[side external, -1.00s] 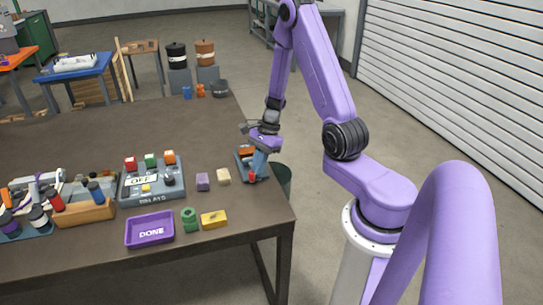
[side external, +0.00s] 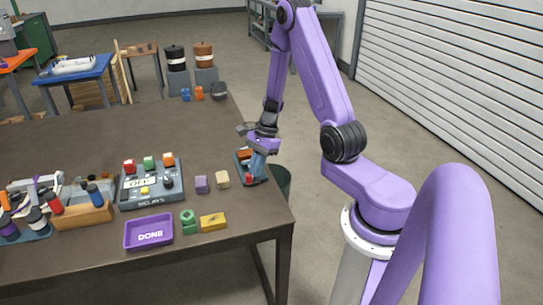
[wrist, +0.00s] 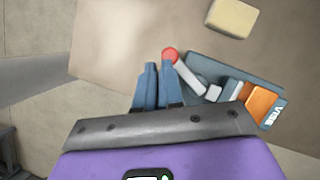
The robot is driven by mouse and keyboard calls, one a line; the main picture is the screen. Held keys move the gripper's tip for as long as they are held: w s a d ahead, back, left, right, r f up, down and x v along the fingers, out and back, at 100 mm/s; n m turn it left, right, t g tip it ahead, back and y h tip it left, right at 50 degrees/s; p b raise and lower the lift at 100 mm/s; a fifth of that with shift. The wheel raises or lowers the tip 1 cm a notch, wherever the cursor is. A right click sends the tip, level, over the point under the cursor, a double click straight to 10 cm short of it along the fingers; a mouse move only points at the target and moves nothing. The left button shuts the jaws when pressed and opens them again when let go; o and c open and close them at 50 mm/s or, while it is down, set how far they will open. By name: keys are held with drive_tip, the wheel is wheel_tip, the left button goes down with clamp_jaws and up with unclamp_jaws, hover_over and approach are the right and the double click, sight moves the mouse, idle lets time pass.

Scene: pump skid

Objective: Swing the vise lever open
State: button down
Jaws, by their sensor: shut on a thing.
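The vise (side external: 242,157) is a blue-grey unit near the right edge of the table, partly hidden by my gripper. In the wrist view its base (wrist: 205,64) shows a VISE label, an orange part (wrist: 259,102) and pale jaw pieces. The lever (wrist: 188,74) is a light grey bar ending in a red knob (wrist: 169,54). The knob (side external: 249,178) also shows in the side view. My gripper (wrist: 159,66) has its blue fingers close together, shut on the lever at the knob end. The exact contact is partly hidden by the fingers.
A cream block (side external: 222,179) and a purple block (side external: 201,184) stand left of the vise. Further left are the relay box (side external: 151,184) and a purple DONE tray (side external: 149,232). The table's right edge is close beside the vise, with a dark bin (side external: 281,180) beyond.

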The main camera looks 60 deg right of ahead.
drive_tip(key=s+d, duration=0.2)
drive_tip(key=s, duration=0.1)
drive_tip(key=shift+s+d, duration=0.2)
drive_tip(key=shift+d, duration=0.2)
drive_tip(key=s+a+v, duration=0.1)
drive_tip(key=v, duration=0.9)
drive_tip(key=s+d+f+m+t+y, duration=0.2)
drive_tip(key=s+d+f+t+y, duration=0.2)
drive_tip(key=d+f+t+y, duration=0.3)
drive_tip(key=shift+s+d+f+m+t+y, duration=0.4)
drive_tip(key=shift+d+f+y, duration=1.65)
drive_tip(key=shift+f, duration=0.75)
drive_tip(key=shift+a, duration=0.25)
drive_tip(key=x, duration=1.4)
drive_tip(key=shift+r, duration=0.1)
